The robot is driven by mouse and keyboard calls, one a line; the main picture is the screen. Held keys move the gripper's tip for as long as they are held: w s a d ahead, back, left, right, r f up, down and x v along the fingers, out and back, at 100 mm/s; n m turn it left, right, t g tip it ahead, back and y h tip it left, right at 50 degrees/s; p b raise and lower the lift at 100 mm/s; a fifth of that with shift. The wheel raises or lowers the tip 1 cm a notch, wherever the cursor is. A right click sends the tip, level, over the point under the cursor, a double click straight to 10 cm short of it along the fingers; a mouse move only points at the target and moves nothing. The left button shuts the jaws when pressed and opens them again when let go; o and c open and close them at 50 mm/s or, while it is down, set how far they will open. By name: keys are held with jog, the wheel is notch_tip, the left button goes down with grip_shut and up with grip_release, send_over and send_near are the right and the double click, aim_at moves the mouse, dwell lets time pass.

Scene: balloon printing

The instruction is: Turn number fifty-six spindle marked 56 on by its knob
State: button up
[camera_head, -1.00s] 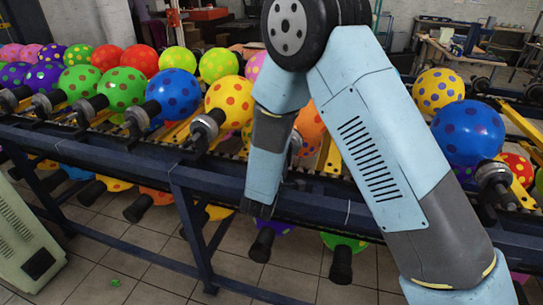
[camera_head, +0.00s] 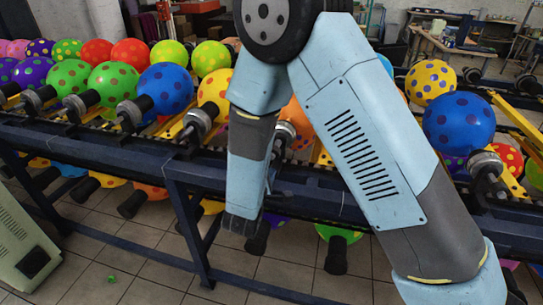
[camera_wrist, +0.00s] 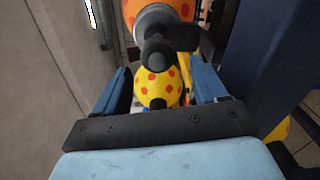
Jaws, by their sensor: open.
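My gripper (camera_wrist: 160,76) is open in the wrist view, with one blue finger at each side and nothing between them held. Just beyond the fingertips, near the middle, is a black knob (camera_wrist: 157,53) on a grey metal spindle collar (camera_wrist: 158,22). An orange balloon with red dots (camera_wrist: 182,8) sits on that spindle. The knob looks apart from both fingers. In the head view the orange balloon (camera_head: 297,117) and its spindle (camera_head: 283,134) show partly behind my arm. My gripper's fingers are hidden there. No number 56 is legible in either view.
A dark blue rack rail (camera_head: 130,155) carries a row of dotted balloons on spindles. A yellow dotted balloon (camera_wrist: 157,87) hangs below the knob in the wrist view. More balloons and black spindle ends hang under the rail. A pale green cabinet (camera_head: 25,250) stands at left.

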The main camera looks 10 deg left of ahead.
jog(key=s, duration=0.6)
jog(key=shift+a, duration=0.2)
jog(key=shift+w, duration=0.1)
